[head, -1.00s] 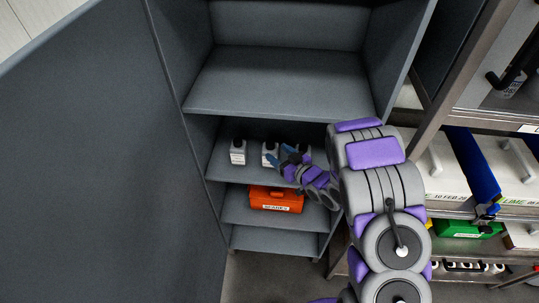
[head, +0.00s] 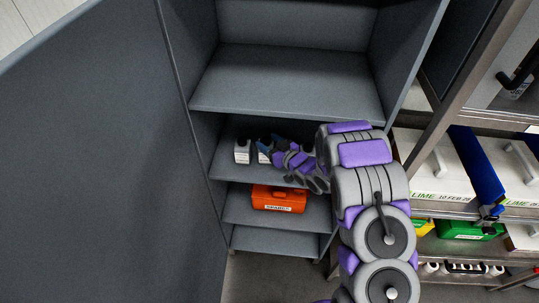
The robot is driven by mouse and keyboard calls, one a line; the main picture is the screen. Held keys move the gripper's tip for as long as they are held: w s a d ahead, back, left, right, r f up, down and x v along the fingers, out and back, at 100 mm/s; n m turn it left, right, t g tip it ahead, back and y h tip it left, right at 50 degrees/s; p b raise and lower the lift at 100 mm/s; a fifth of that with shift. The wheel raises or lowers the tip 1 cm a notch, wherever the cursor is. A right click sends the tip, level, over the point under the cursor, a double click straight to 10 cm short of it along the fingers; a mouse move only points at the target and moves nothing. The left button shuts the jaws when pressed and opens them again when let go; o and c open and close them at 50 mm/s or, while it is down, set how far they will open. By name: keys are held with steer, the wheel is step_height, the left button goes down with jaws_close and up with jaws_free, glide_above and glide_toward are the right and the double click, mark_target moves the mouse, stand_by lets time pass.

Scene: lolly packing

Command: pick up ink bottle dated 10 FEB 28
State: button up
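Small white ink bottles with black caps stand on the middle shelf of the grey cabinet. The leftmost bottle (head: 242,154) shows clearly and stands upright. A second bottle (head: 264,156) stands just right of it, partly covered by my gripper (head: 268,145). My gripper's blue fingers are at the upper part of this second bottle. Whether they touch it or are closed around it is too small to tell. My arm hides the shelf to the right. The date print on the labels is too small to read.
An orange box (head: 278,198) sits on the shelf below. The cabinet's upper shelf (head: 285,85) is empty. A grey door panel (head: 120,150) fills the left. A rack at right holds white bins (head: 435,175) and a green box (head: 465,230).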

steer(key=d, duration=0.3)
steer(key=shift+d+f, duration=0.1)
steer(key=shift+f, duration=0.05)
steer(key=c, duration=0.3)
steer(key=shift+d, duration=0.1)
steer(key=shift+c, duration=1.6)
steer(key=shift+s+a+f, duration=0.1)
steer(key=shift+a, duration=1)
steer(key=c, duration=0.4)
jaws_close()
steer(key=shift+d, duration=0.55)
